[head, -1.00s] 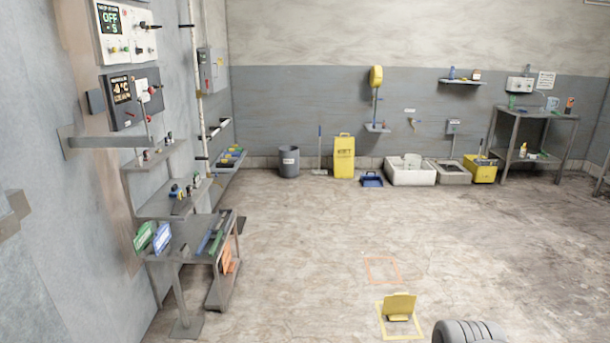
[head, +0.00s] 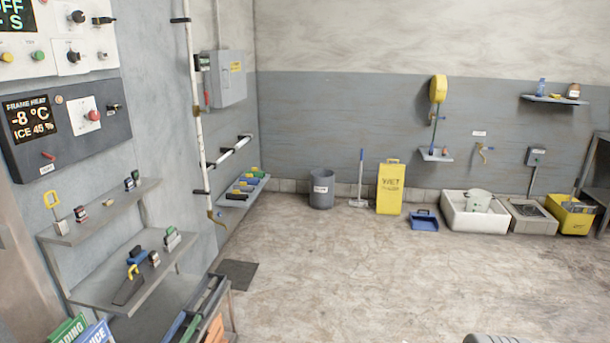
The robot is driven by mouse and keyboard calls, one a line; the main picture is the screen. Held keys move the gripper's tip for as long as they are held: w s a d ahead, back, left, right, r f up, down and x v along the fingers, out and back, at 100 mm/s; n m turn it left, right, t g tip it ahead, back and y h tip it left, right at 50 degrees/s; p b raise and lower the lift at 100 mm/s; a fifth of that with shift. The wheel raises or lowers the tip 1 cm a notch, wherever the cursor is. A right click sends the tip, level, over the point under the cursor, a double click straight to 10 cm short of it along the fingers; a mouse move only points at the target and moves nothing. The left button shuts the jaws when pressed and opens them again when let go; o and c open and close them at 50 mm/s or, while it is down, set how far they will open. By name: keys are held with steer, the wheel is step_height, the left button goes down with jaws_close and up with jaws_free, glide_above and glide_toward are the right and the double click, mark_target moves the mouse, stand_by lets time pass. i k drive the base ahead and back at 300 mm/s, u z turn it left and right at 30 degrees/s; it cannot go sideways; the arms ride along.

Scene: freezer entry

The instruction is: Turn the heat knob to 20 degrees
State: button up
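The dark frame heat panel (head: 72,145) is on the left wall. Its display (head: 29,119) reads FRAME HEAT, -8 °C and ICE 45 %. A red knob (head: 93,115) sits on a white plate right of the display. A small black switch or knob (head: 114,107) is further right, and a red lever (head: 48,156) is low on the panel. I cannot read any degree marks around the red knob, so its setting is unclear. My gripper is not in view.
A white panel (head: 40,65) with knobs and a display ending in OFF hangs above. Below are an upper shelf (head: 100,215) and lower shelf (head: 165,262) with small items. A white pipe (head: 194,100) runs down the wall. The concrete floor (head: 350,270) to the right is mostly clear.

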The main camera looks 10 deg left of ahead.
mark_target(93, 116)
steer(key=u, duration=0.35)
steer(key=i, duration=1.55)
steer(key=u, duration=1.7)
steer(key=i, duration=1.1)
steer(key=u, duration=1.05)
steer(key=i, duration=0.2)
steer(key=u, duration=0.1)
